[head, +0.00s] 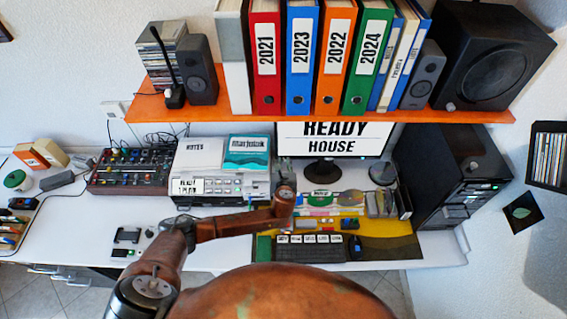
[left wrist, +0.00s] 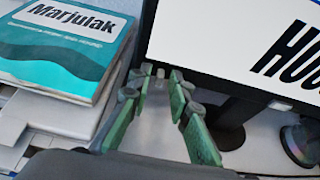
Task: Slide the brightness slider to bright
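My left gripper (head: 285,190) reaches over the desk in front of the monitor (head: 330,142), near its lower left corner. In the left wrist view the gripper (left wrist: 160,76) has its two green fingers apart, with a clear gap between them. A small pale knob-like piece (left wrist: 147,69) shows by the fingertips, beside the monitor's lower left edge; I cannot tell whether it is the brightness slider. No slider is clearly readable in the head view. The monitor screen is lit white with black words. My right gripper is not in view.
A teal book (head: 246,153) lies on the printer (head: 222,185), close to the left of the gripper. A mixer (head: 131,170) stands further left. An orange shelf (head: 330,117) with binders hangs above. A keyboard (head: 310,249) lies in front; a black computer case (head: 453,178) stands right.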

